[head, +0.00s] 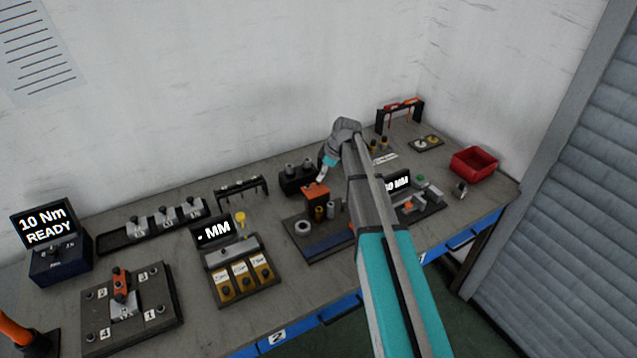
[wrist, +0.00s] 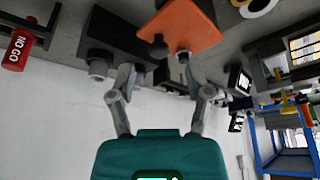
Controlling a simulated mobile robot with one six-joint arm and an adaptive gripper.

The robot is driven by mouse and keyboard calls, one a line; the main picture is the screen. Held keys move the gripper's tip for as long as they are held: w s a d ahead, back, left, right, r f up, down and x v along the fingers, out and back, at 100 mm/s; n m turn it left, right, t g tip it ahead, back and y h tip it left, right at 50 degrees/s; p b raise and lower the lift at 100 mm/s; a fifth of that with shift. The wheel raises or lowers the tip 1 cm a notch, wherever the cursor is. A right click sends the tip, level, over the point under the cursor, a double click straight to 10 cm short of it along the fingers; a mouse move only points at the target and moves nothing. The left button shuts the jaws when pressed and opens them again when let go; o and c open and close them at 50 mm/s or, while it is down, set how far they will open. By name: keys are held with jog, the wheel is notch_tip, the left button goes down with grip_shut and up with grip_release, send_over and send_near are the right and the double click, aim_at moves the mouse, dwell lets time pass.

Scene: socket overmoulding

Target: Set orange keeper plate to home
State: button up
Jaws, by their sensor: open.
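An orange plate (head: 315,192) sits on a dark fixture on the bench, below and close to the tip of my arm in the head view. In the wrist view the orange plate (wrist: 182,27) is at the top, with a dark knob and a small pin by its edge. My gripper (head: 326,172) is just above and beside the plate. In the wrist view my gripper (wrist: 157,75) has its fingers apart, nothing held between them, the knob just beyond their tips. Contact with the knob cannot be told.
A dark block (head: 297,178) with grey cylinders stands behind the plate. Grey and brass cylinders (head: 319,213) stand in front. A display unit (head: 398,184) is to the right, partly behind my arm. A red bin (head: 474,162) is at the far right. A NO GO gauge (wrist: 17,48) hangs at left.

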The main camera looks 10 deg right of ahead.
aim_at(315, 187)
jog(key=shift+b+x, duration=1)
jog(key=shift+x, duration=0.4)
jog(key=shift+c, duration=0.2)
grip_shut()
jog(key=shift+s, duration=0.1)
